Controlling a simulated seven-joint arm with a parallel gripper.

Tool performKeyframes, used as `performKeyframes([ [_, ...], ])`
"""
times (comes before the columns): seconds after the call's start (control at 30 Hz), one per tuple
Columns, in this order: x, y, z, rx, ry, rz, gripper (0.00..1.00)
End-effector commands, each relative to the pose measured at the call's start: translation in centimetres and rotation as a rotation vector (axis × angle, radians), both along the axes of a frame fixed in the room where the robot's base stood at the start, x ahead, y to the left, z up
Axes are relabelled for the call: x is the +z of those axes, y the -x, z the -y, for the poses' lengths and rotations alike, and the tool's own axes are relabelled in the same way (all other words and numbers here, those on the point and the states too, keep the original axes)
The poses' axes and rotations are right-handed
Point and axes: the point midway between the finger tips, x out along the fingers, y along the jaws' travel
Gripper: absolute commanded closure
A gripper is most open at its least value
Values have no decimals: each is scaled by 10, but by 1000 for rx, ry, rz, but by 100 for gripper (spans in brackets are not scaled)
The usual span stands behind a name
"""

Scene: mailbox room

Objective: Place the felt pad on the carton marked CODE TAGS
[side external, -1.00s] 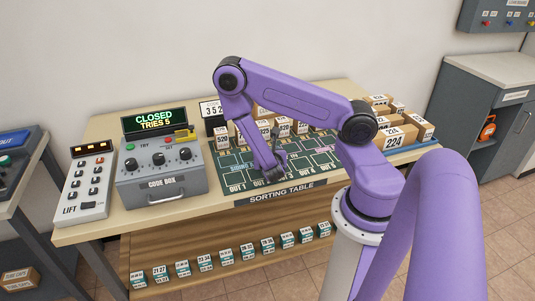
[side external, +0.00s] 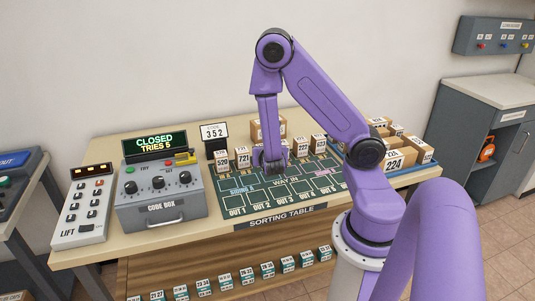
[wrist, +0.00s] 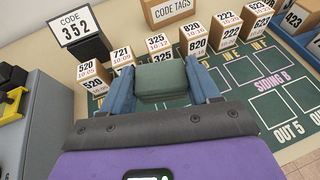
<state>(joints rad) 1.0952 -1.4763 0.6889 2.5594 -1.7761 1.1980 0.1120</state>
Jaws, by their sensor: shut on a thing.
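My gripper (wrist: 162,88) is shut on a grey-green block, which I take as the felt pad (wrist: 163,75), held between its two blue fingers. In the side view my gripper (side external: 270,162) is over the back part of the green sorting mat; the pad cannot be made out there. The carton marked CODE TAGS (wrist: 168,12) is a brown box with a white label, at the top of the wrist view, beyond the pad and apart from it. In the side view a brown carton (side external: 259,130) behind my gripper is partly hidden by my arm.
A code sign reading 352 (wrist: 78,35) stands left of the carton. The code box (side external: 160,190) is at the left. The mat's front (side external: 265,203) is clear.

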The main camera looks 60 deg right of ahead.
Motion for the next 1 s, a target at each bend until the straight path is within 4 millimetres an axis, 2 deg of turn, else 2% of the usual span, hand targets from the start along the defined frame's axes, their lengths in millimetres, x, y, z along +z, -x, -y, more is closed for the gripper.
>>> performKeyframes([
  [0.27,13,-14,17,-75,-4,3,68],
  [0.7,50,-42,80,-296,-8,1,68],
  [1.0,85,-44,128,-436,-7,4,68],
])
